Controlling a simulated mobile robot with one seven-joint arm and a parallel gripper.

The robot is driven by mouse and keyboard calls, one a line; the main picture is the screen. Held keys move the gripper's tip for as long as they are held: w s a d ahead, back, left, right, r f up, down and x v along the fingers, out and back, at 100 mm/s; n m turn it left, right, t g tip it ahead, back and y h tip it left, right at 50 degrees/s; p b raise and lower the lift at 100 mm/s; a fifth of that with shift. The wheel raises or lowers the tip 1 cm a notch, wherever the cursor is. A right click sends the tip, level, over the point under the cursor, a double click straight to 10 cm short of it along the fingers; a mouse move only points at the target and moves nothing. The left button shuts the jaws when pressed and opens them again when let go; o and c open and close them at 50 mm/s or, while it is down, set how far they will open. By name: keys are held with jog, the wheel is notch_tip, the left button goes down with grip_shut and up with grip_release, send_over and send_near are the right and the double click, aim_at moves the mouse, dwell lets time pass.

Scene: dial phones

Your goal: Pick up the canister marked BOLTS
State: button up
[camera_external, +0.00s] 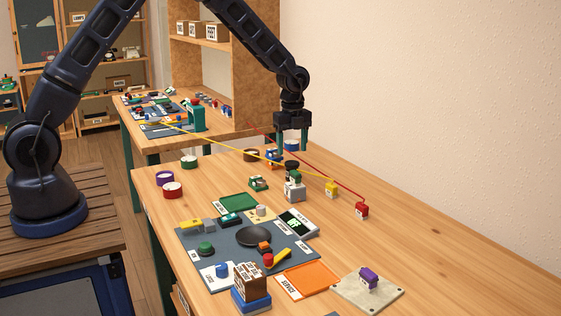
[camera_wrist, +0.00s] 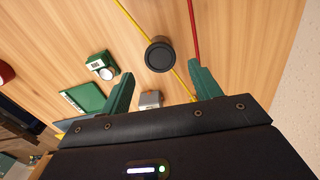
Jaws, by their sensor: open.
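My gripper (camera_external: 292,142) is above the back part of the table, pointing down, with its two green fingers apart. In the wrist view my gripper (camera_wrist: 160,70) is open and empty. A dark round-topped canister (camera_wrist: 160,55) lies between and just beyond the fingertips there; in the external view a dark round top (camera_external: 292,165) shows below the gripper. Other round canisters stand on the table: purple (camera_external: 165,179), red (camera_external: 173,190), green (camera_external: 188,162), brown (camera_external: 250,155) and blue (camera_external: 291,146). No BOLTS marking is readable, so I cannot tell which one bears it.
A yellow cord (camera_external: 250,148) and a red cord (camera_external: 310,168) cross the table; in the wrist view they run near the dark canister. A grey block (camera_external: 294,190) and a green dial phone (camera_external: 258,183) stand nearby. The table's right side is mostly clear.

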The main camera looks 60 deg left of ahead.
aim_at(292, 162)
jog(key=shift+f, duration=3.45)
jog(key=shift+c, duration=0.4)
jog(key=c, duration=0.8)
